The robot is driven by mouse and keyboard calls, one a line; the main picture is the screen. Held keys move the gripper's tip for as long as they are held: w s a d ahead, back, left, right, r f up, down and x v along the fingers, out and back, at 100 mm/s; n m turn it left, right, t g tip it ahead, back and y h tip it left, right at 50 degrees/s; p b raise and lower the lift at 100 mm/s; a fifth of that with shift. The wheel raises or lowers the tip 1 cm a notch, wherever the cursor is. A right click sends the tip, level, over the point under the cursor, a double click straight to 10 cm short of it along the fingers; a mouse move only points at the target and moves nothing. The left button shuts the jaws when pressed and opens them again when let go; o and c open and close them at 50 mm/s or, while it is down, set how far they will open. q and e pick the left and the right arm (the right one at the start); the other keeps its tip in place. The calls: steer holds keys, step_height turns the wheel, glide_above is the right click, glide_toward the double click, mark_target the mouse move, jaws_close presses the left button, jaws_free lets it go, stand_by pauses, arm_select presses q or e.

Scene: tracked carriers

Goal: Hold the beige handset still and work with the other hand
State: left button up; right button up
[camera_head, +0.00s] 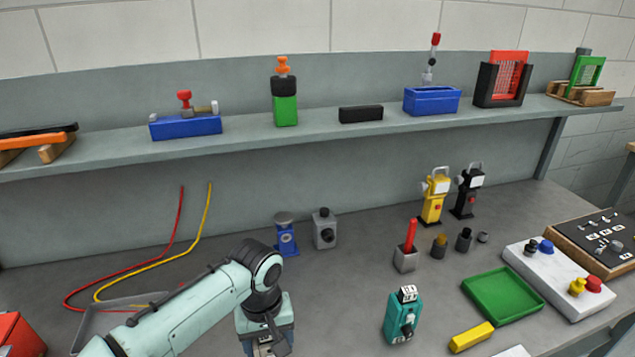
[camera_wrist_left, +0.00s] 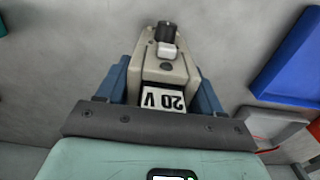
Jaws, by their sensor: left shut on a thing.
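The beige handset (camera_wrist_left: 180,70) shows in the left wrist view, with a black knob and a pale button at its far end and a white "20 V" label at its near end. My left gripper (camera_wrist_left: 164,75) is shut on it, with one blue finger along each side. In the head view my left gripper (camera_head: 266,338) points down at the bottom edge of the picture, and its wrist hides most of the handset. My right gripper is in neither view.
A teal device (camera_head: 403,318), a green tray (camera_head: 502,294) and a yellow block (camera_head: 471,337) are to the right. A blue device (camera_head: 286,238) and a grey box (camera_head: 324,232) stand behind my gripper. Red and yellow cables (camera_head: 180,257) lie left. A shelf (camera_head: 240,140) spans the back.

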arm_select(q)
steer(key=o, duration=1.2)
steer(key=shift+o, duration=0.2)
